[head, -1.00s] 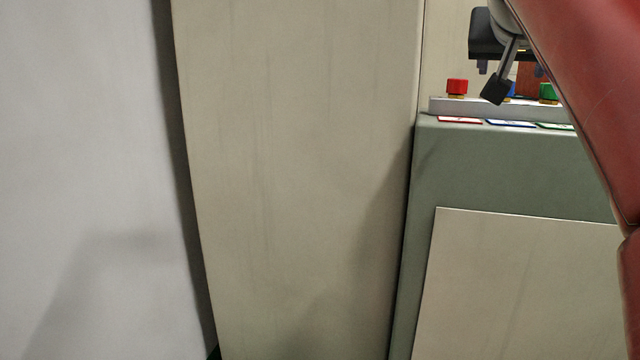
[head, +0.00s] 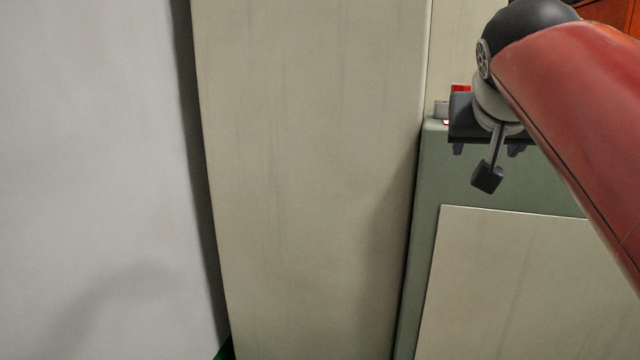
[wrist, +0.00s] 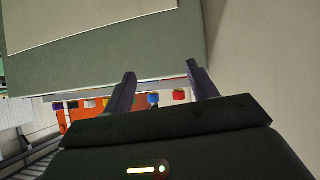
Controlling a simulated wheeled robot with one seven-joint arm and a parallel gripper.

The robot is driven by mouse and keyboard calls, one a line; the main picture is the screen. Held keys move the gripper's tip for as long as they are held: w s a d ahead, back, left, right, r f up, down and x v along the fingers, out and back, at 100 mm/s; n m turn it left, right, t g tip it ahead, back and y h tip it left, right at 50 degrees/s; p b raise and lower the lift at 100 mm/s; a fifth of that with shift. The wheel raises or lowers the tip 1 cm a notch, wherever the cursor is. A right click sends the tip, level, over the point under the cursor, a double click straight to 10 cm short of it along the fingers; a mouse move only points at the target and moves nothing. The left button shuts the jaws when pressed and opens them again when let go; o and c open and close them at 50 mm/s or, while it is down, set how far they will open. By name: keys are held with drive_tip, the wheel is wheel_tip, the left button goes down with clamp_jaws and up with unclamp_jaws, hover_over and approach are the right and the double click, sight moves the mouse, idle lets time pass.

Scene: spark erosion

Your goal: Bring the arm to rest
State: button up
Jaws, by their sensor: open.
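My gripper (wrist: 162,88) shows in the wrist view with its two dark fingers apart and nothing between them that it holds. In the head view my gripper (head: 486,150) hangs at the upper right, in front of the green cabinet's top left corner. My red arm reaches in from the right edge. My gripper hides most of the cabinet top and its coloured caps in the head view.
The green cabinet (head: 428,190) has a beige front panel (head: 510,280). A tall beige panel (head: 310,180) stands left of it, then a pale wall (head: 90,150). A red cap (head: 460,88) shows behind my gripper; red (wrist: 179,95) and blue caps show in the wrist view.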

drive_tip(key=s+a+f+n+g+y+p, duration=0.1)
drive_tip(key=s+a+f, duration=0.1)
drive_tip(key=s+f, duration=0.3)
drive_tip(key=s+a+f+n+g+y+p, duration=0.1)
drive_tip(key=s+f, duration=0.5)
drive_tip(key=f, duration=0.7)
drive_tip(key=s+a+f+n+g+y+p, duration=0.1)
drive_tip(key=s+a+f, duration=0.3)
drive_tip(key=f, duration=0.6)
drive_tip(key=shift+s+a+n+g+y+p, duration=0.3)
drive_tip(key=shift+s+g+y+p, duration=0.25)
drive_tip(key=shift+s+g, duration=0.3)
